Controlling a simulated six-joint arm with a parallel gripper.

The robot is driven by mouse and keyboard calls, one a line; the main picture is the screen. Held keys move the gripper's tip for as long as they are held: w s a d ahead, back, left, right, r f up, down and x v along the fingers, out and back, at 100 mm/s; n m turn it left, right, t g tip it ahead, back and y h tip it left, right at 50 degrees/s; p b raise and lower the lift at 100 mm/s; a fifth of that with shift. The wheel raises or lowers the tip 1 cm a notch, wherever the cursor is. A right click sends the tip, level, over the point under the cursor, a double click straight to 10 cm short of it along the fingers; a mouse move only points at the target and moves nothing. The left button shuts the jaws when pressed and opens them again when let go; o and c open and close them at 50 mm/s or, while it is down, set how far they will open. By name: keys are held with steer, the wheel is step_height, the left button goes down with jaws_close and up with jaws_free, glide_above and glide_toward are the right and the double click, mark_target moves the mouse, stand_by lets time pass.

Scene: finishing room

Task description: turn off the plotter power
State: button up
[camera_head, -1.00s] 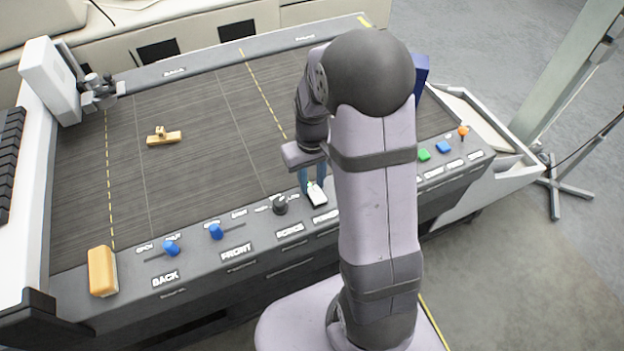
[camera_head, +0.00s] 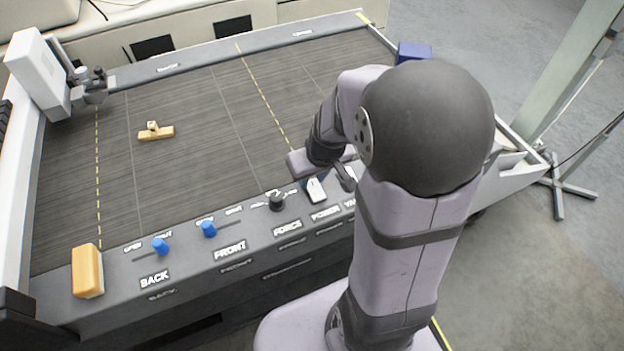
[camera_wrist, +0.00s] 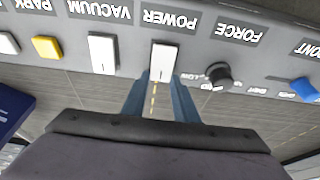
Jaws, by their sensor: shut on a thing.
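The plotter's power switch (camera_head: 316,190) is a white rocker above the POWER label (camera_head: 325,213) on the front panel. In the wrist view the power switch (camera_wrist: 164,61) stands upright in the picture under the inverted POWER label (camera_wrist: 170,19). My gripper (camera_wrist: 161,82) has its two blue fingers on either side of the switch's near end, shut on it. In the head view my gripper (camera_head: 311,181) is at the switch, partly hidden by my arm. Which way the rocker is tipped I cannot tell.
The FORCE knob (camera_wrist: 219,75) is close beside the switch, and the white VACUUM rocker (camera_wrist: 102,53) is on its other side. Two blue sliders (camera_head: 161,246) and an orange block (camera_head: 88,271) are further left. A wooden piece (camera_head: 155,132) lies on the bed.

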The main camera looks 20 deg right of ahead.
mark_target(316, 191)
steer(key=shift+w+r, duration=0.1)
steer(key=o, duration=1.1)
steer(key=shift+c, duration=0.2)
steer(key=shift+v, duration=3.65)
